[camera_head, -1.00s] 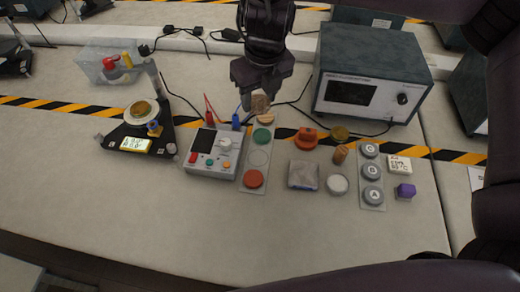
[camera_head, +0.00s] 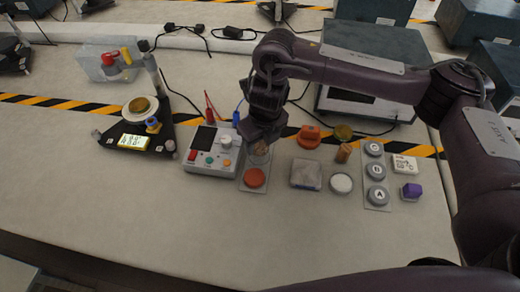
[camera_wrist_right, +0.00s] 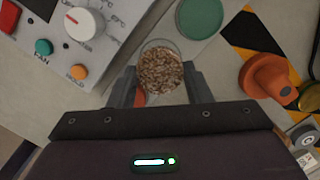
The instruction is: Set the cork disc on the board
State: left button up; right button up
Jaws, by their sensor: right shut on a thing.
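The cork disc (camera_wrist_right: 161,72) is speckled brown and sits between the fingertips of my right gripper (camera_wrist_right: 161,90), which is shut on it. In the head view the cork disc (camera_head: 259,156) shows just under my right gripper (camera_head: 260,146), over the middle circle of the grey board (camera_head: 243,184). A thin ring outline shows around the disc in the wrist view. I cannot tell whether the disc touches the board. A red disc (camera_head: 254,178) lies on the board's near end. A green disc (camera_wrist_right: 200,16) lies beyond the circle, hidden in the head view. My left gripper is not in view.
A control box (camera_head: 211,150) stands close at left of the board. To the right are an orange object (camera_head: 308,137), a grey square block (camera_head: 306,174), a white round dish (camera_head: 341,183) and a button plate (camera_head: 376,190). The front of the table is clear.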

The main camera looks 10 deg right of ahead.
aim_at(261, 147)
notch_tip(261, 147, down, 3)
jog(key=shift+s+b, duration=0.1)
jog(key=shift+b, duration=0.2)
jog(key=shift+f, duration=0.2)
jog(key=shift+f, duration=0.1)
jog(key=o, duration=0.9)
jog(key=shift+o, duration=0.2)
